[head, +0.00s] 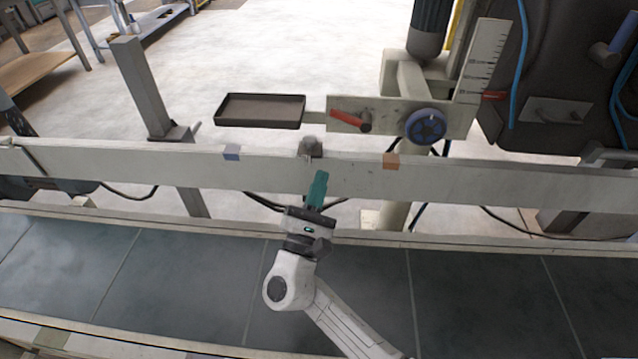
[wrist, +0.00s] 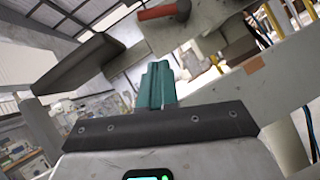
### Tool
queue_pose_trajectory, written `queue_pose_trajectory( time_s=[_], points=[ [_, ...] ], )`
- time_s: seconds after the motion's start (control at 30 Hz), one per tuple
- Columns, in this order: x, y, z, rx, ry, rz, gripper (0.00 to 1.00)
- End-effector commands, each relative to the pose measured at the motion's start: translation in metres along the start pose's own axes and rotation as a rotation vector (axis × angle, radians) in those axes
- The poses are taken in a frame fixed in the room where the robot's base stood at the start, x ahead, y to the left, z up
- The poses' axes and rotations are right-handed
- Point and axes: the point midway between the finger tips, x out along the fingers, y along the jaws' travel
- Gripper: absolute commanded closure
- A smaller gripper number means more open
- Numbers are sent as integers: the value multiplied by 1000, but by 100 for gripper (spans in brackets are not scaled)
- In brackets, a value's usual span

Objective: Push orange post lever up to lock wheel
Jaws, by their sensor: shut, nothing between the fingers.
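The orange-red lever (head: 347,119) sits on the pale plate of the post, with its dark pivot at the right end and its handle pointing left, tilted slightly up. The lever also shows at the top of the wrist view (wrist: 160,11). The blue wheel (head: 426,126) is on the same plate, right of the lever. My gripper (head: 319,178) is shut and empty, its teal fingers together in front of the pale rail. In the head view it is below and left of the lever, apart from it. The fingers also show in the wrist view (wrist: 155,84).
A long pale rail (head: 465,184) crosses between the belt and the post, with a grey clamp (head: 310,149) on it. A dark shallow tray (head: 260,123) hangs left of the lever. A scale plate (head: 484,60) stands at the right. The dark belt (head: 170,285) is clear.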

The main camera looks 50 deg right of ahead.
Motion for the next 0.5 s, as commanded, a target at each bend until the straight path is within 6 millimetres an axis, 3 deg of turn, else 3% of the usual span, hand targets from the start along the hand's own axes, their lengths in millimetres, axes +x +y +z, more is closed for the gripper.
queue_pose_trajectory(
  time_s=[0.3,0.5],
  points=[
    [65,0,1,0,-4,-3,100],
    [86,0,20,2,-1,0,100]
  ],
)
